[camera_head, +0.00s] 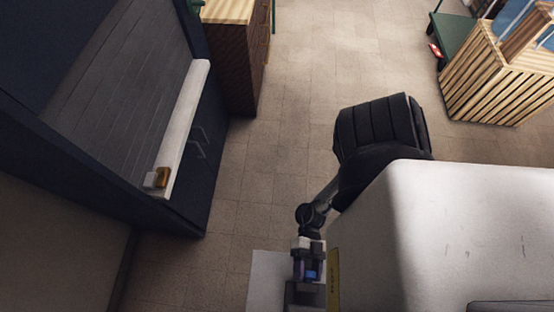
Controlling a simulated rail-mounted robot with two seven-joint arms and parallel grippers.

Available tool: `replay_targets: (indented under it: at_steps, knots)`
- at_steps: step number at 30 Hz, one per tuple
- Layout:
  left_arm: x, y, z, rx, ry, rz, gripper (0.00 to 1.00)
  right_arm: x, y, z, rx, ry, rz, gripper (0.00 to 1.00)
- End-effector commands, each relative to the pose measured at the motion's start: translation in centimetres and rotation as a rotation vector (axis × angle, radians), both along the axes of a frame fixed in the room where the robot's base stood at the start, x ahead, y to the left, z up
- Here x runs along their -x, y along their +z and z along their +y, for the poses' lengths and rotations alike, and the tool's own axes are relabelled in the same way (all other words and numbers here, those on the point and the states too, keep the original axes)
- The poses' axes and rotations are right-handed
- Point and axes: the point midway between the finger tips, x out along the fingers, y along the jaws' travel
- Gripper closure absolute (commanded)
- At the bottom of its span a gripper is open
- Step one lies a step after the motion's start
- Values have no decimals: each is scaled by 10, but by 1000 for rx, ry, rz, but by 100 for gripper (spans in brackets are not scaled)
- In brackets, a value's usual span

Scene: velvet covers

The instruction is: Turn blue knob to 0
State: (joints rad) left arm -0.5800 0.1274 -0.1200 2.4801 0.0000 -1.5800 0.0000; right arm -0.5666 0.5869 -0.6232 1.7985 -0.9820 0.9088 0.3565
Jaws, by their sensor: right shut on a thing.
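The blue knob (312,275) shows as a small blue patch at the bottom of the head view, beside the large white body. My right gripper (307,264) reaches down to it and is shut on it. The fingers hide most of the knob, so its pointer and the 0 mark cannot be read. My left gripper is not in view.
A large white machine body (440,230) with a yellow label (334,280) fills the lower right. A dark cabinet (100,90) with a white edge stands at left. Slatted wooden crates (485,85) stand upper right. The tiled floor (290,100) between is clear.

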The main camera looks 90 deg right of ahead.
Motion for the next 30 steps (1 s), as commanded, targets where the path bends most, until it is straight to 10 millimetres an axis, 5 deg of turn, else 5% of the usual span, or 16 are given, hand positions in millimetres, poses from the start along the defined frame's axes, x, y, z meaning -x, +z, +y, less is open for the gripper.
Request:
replay_targets:
  at_steps: [2,3,10,20,30]
  knots:
    - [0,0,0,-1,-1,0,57,0,-1,-1,2,0,1,73]
    - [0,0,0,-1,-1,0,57,0,-1,-1,2,0,1,47]
    - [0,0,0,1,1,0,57,0,0,0,1,0,2,25]
    - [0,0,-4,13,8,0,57,1,-1,-5,2,1,3,24]
    - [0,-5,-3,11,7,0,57,3,-2,-62,5,2,4,24]
